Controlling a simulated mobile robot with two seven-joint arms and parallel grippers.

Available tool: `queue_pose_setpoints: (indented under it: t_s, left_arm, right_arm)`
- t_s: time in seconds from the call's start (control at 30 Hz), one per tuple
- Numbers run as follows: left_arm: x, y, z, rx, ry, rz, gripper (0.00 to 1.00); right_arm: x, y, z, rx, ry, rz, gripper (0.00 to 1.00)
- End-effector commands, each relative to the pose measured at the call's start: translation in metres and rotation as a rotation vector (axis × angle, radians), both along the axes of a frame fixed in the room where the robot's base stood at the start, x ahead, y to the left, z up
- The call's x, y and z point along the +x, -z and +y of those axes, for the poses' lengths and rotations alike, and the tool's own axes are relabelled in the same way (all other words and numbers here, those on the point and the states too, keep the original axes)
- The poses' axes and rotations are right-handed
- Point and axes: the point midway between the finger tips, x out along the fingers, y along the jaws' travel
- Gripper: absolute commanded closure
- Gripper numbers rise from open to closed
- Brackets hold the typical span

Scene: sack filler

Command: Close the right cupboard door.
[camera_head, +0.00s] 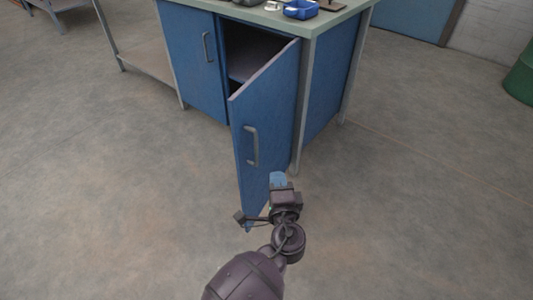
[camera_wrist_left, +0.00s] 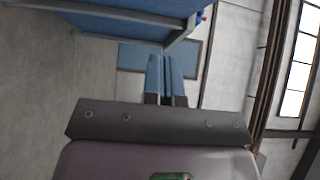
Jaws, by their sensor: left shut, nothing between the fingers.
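The right cupboard door (camera_head: 268,115) is blue with a grey handle (camera_head: 252,146). It stands well open, swung out towards me, hinged at the cupboard's right front corner. The left cupboard door (camera_head: 194,60) is shut. My left gripper (camera_head: 278,180) has blue fingertips, shut together and empty. In the head view it overlaps the lower part of the open door, on its outer, handle side; I cannot tell whether it touches. In the left wrist view the closed fingers (camera_wrist_left: 165,78) point towards a far blue panel. My right gripper is not in view.
A shelf (camera_head: 148,58) adjoins on the left. A green drum (camera_head: 520,78) stands at the far right. The floor right of the door is clear.

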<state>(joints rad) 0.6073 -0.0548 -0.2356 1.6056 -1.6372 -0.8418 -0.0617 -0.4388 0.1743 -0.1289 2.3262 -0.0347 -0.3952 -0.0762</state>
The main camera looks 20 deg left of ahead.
Motion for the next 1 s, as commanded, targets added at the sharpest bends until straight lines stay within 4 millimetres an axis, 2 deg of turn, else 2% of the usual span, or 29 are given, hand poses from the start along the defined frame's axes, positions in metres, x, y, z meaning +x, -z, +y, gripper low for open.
queue_pose_setpoints:
  t_s: [0.17, 0.67, 0.8, 1.0]
  left_arm:
    - [0.016, -0.002, 0.006, 0.004, -0.001, -0.005, 1.0]
    - [0.093, 0.0, 0.044, 0.003, -0.001, -0.002, 1.0]
    - [0.097, -0.001, 0.064, 0.004, -0.002, -0.003, 1.0]
    - [0.102, -0.001, 0.077, 0.002, -0.001, -0.002, 1.0]
  right_arm:
    - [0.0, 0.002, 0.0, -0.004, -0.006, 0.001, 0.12]
    - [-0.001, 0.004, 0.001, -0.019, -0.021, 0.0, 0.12]
    - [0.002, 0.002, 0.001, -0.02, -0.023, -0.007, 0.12]
    - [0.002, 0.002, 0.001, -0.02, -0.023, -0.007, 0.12]
